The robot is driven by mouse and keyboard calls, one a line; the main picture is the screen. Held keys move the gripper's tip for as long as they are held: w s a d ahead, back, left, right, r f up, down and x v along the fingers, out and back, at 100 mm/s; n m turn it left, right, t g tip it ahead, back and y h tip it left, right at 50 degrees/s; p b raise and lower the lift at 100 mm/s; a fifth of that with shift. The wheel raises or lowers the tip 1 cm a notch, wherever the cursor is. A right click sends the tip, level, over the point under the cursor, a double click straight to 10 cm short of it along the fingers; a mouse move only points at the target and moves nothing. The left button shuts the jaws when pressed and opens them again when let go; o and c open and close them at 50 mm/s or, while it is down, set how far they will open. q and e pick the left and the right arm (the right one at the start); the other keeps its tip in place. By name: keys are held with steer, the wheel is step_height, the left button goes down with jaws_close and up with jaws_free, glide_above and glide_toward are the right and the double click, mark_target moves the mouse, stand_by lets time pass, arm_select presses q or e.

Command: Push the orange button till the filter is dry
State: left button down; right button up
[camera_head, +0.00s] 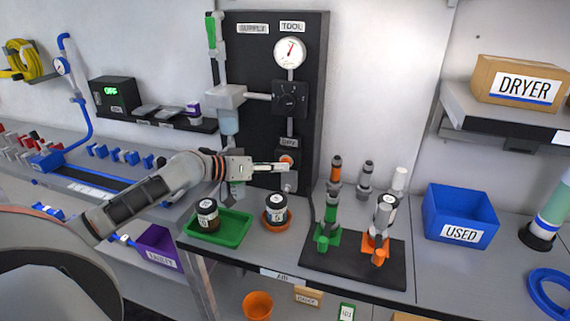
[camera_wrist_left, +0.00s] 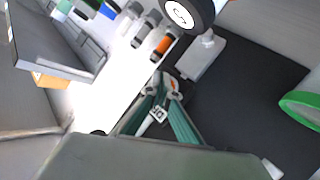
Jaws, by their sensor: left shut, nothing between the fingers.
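The orange button (camera_head: 287,158) sits low on the black upright panel (camera_head: 258,60), under a small label that reads DRY. My left gripper (camera_head: 286,167) comes in from the left and is shut and empty, with its fingertips just in front of the button. I cannot tell whether they touch it. In the left wrist view its fingers (camera_wrist_left: 163,84) meet close to an orange spot on the dark panel. A clear bowl (camera_head: 228,122), perhaps the filter, hangs under a grey block on the panel's left side. Whether it is wet does not show. My right gripper is out of view.
A round gauge (camera_head: 290,51) and black knob (camera_head: 290,98) are above the button. Below stand a green tray (camera_head: 232,236) with a jar, another jar (camera_head: 276,208) and a black mat (camera_head: 318,262) holding upright tools. A blue USED bin (camera_head: 475,210) is right.

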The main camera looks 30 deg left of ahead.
arm_select(q)
steer(key=shift+w+a, duration=0.1)
steer(key=shift+w, duration=0.1)
steer(key=shift+s, duration=0.15)
stand_by(0.5)
steer(key=shift+s+d+p, duration=0.2)
steer(key=shift+s+p, duration=0.35)
steer(key=shift+s, duration=0.15)
steer(key=shift+s, duration=0.1)
steer(key=shift+s+d+p, duration=0.2)
steer(key=shift+s+p, duration=0.35)
steer(key=shift+s, duration=0.25)
steer(key=shift+s+d+p, duration=0.2)
steer(key=shift+s+p, duration=0.4)
steer(key=shift+s, duration=0.15)
steer(key=shift+s+d+p, duration=0.2)
steer(key=shift+s+p, duration=0.35)
steer(key=shift+s, duration=0.25)
